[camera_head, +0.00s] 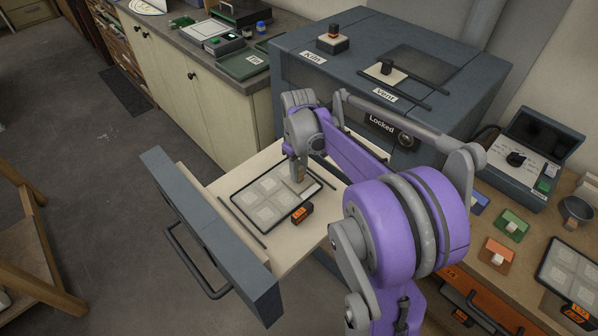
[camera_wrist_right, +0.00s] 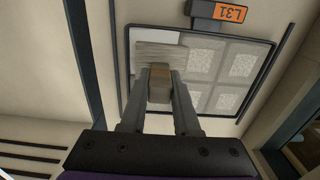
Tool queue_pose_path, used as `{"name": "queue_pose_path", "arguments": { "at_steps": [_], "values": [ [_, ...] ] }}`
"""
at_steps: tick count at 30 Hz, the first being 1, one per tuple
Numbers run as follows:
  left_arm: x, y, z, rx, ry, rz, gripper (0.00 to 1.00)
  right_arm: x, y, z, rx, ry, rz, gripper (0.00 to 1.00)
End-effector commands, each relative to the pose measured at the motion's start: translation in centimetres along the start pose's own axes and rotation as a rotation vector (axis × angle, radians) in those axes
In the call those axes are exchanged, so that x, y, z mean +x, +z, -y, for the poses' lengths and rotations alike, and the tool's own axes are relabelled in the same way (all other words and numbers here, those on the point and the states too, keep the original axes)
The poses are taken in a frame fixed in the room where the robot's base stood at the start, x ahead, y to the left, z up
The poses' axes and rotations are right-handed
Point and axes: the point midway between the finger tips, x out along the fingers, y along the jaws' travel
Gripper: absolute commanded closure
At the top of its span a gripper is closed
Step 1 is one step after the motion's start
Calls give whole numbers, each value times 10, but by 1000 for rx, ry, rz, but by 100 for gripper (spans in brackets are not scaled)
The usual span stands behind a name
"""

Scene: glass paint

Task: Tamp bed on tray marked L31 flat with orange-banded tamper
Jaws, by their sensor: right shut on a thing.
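The dark-rimmed tray (camera_head: 236,196) marked L31 lies in the pulled-out drawer of the kiln. It holds several pale grey square beds in a grid. Its orange tag (camera_wrist_right: 231,13) reads L31 in the right wrist view. My right gripper (camera_wrist_right: 160,86) is shut on the tamper (camera_wrist_right: 160,54), whose handle shows an orange-brown band between the fingers. The tamper's pale flat plate covers much of one corner bed. In the head view my right gripper (camera_head: 299,172) points down over the tray's far right part. I cannot tell whether the plate touches the bed. My left gripper is not in view.
The drawer front (camera_head: 208,235) with its handle stands out towards the left. The kiln (camera_head: 330,75) shows a "Locked" label behind my arm. The right bench (camera_head: 478,222) holds coloured blocks, a control box (camera_head: 525,155) and another tray (camera_head: 543,268). Floor at left is mostly free.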

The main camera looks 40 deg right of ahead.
Motion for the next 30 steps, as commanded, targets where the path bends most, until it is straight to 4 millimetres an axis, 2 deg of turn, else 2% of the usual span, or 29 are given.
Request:
{"name": "queue_pose_path", "arguments": {
  "at_steps": [11, 30],
  "values": [
    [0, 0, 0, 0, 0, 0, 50, -1, 0, 2, 0, 0, 0, 100],
    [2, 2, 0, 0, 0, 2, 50, -1, 1, 60, -2, 1, 0, 100]
  ]
}}
